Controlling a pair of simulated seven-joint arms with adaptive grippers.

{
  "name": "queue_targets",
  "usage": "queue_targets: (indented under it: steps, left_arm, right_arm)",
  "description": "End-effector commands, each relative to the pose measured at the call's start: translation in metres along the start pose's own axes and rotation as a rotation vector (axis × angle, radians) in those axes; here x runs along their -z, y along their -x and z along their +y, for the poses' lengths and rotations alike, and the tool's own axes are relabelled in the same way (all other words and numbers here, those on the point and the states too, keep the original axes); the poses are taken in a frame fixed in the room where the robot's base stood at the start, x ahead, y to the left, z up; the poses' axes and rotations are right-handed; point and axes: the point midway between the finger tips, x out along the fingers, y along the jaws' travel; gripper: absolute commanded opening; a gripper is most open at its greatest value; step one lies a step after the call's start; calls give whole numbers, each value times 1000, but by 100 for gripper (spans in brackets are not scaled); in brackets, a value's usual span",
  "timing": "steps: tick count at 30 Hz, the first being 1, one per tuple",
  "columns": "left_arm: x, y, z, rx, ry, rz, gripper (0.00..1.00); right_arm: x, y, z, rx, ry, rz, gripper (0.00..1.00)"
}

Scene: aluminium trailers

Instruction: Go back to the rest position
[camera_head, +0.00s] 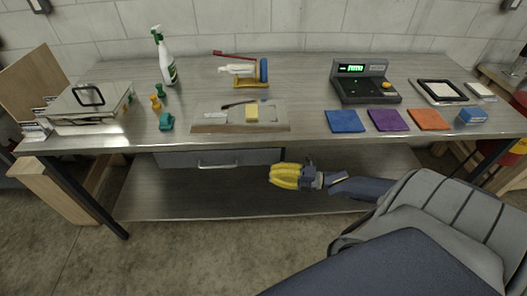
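My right arm comes in from the lower right, and my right gripper (283,176) is in front of the workbench (300,140), below the level of its top. Its yellow fingers point left and lie near each other; at this size I cannot tell whether they are open or shut. No held object can be made out. My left gripper is not in view.
The bench holds a tray with a yellow block (252,114), a spray bottle (164,58), a scale (363,82), blue (345,121), purple (388,120) and orange (428,119) cloths, and a metal case (90,103). A drawer (225,160) and lower shelf (200,200) are behind my gripper.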

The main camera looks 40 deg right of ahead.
Motion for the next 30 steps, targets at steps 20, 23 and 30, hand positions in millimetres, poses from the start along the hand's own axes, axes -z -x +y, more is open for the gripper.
queue_targets:
  steps: [20, 23, 30]
  left_arm:
    - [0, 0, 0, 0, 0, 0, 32]
    - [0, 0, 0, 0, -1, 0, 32]
    - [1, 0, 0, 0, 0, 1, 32]
  right_arm:
    - [-38, 42, -50, 161, -192, -143, 0]
    - [-65, 70, -101, 258, -310, -296, 0]
    - [-81, 149, -232, 416, -604, -676, 0]
